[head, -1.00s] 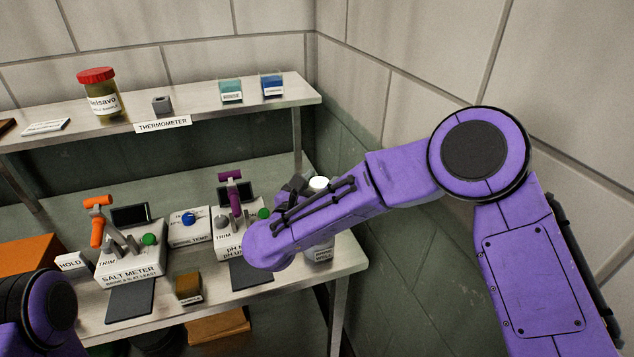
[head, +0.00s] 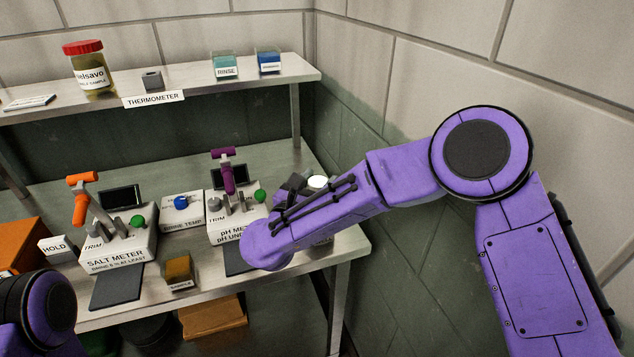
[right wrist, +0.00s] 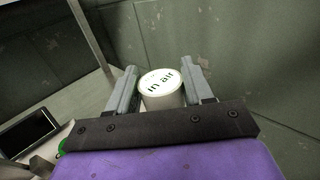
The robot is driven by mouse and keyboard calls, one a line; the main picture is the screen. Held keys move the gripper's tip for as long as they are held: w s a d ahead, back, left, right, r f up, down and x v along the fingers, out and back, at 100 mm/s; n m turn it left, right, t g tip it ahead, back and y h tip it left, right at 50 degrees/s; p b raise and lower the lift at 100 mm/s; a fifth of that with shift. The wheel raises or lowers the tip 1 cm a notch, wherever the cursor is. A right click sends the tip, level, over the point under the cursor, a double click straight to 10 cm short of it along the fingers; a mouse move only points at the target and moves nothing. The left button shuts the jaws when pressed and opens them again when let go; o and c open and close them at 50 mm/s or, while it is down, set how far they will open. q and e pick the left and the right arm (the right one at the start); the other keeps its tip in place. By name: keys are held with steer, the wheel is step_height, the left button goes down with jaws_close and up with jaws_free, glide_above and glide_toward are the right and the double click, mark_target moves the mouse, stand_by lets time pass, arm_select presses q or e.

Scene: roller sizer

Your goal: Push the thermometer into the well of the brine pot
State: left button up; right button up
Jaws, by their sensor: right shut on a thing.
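My right gripper (right wrist: 163,84) is shut on a white-lidded container (right wrist: 160,88), with one grey finger on each side. The lid carries print that seems to read "in air". In the head view the white lid (head: 317,182) shows just beyond my right gripper (head: 296,186), and my purple wrist hides most of the body below it. I cannot tell whether this is the brine pot. No thermometer is clearly seen. A small grey block (head: 152,81) with a dark opening on top stands behind the "THERMOMETER" label (head: 154,99) on the upper shelf. My left gripper is outside the view.
A red-lidded jar (head: 90,72) and teal and blue blocks stand on the upper shelf. A wall is close on the right.

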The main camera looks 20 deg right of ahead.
stand_by(0.3)
steer(key=shift+b, duration=0.35)
stand_by(0.4)
steer(key=shift+b, duration=0.4)
stand_by(0.4)
steer(key=shift+b, duration=0.35)
steer(key=shift+f+b, duration=0.4)
steer(key=shift+f+b, duration=1.6)
steer(key=shift+b, duration=0.1)
